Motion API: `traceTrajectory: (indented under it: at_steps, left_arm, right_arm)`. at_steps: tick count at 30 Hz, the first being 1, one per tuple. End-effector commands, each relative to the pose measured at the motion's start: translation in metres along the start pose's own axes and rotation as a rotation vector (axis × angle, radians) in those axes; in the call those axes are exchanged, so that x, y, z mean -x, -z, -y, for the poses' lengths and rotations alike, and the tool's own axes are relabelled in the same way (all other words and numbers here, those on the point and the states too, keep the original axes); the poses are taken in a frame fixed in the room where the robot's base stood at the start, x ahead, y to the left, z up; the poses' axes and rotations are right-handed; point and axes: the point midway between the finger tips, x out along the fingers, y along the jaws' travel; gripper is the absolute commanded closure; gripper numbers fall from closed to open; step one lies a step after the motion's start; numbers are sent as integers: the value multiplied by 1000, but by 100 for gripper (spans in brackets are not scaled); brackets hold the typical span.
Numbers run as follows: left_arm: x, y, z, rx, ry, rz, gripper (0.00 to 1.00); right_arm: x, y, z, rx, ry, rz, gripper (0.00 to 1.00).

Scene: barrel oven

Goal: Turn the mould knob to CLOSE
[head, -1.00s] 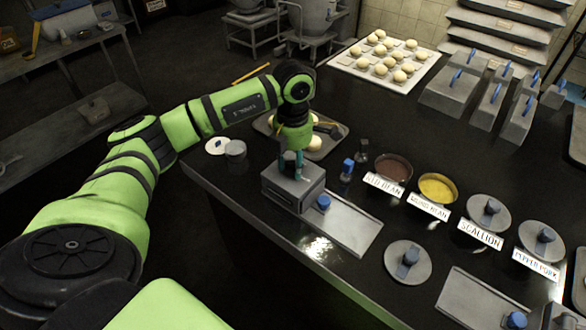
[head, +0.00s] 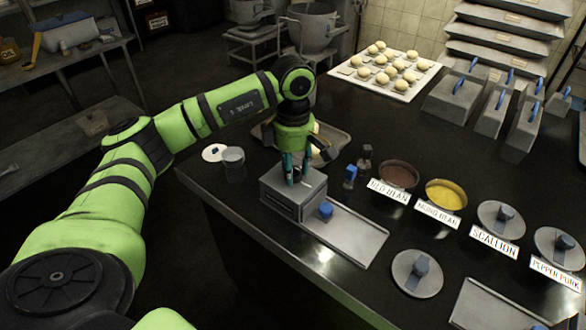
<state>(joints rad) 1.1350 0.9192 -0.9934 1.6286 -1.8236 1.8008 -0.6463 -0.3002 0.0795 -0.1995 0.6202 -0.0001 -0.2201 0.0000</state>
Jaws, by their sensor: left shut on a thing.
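The mould is a grey metal box (head: 290,197) near the left front edge of the black counter, with a flat grey tray (head: 350,237) running from it to the right. My left gripper (head: 294,181) points straight down onto the top of the box. Its teal fingers are shut on a small part there, apparently the mould knob, which the fingers mostly hide. A blue knob (head: 326,211) sits beside the box at the tray's end. No CLOSE marking is readable. My right gripper is not in view.
A tray behind my gripper (head: 338,141) holds dough. Grey lidded pots (head: 501,219) and a round lid (head: 417,273) lie further right.

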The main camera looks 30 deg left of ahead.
Motion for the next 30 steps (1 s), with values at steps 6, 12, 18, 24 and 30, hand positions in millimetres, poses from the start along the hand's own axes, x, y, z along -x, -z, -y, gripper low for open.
traceTrajectory:
  at_steps: [6, 12, 18, 24, 30]
  left_arm:
    - [-1, 0, 0, -23, 2, -2, 93]
    - [-1, 0, 0, -24, 2, -1, 93]
    - [-1, 0, 0, -23, 2, -1, 36]
    - [0, 0, 0, -22, 1, 0, 36]
    - [4, 0, 0, -21, -1, 1, 36]
  right_arm:
    - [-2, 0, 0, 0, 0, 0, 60]
    - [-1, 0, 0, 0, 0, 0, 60]
    - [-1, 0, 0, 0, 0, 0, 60]
    - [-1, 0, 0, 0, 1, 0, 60]
    - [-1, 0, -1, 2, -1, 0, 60]
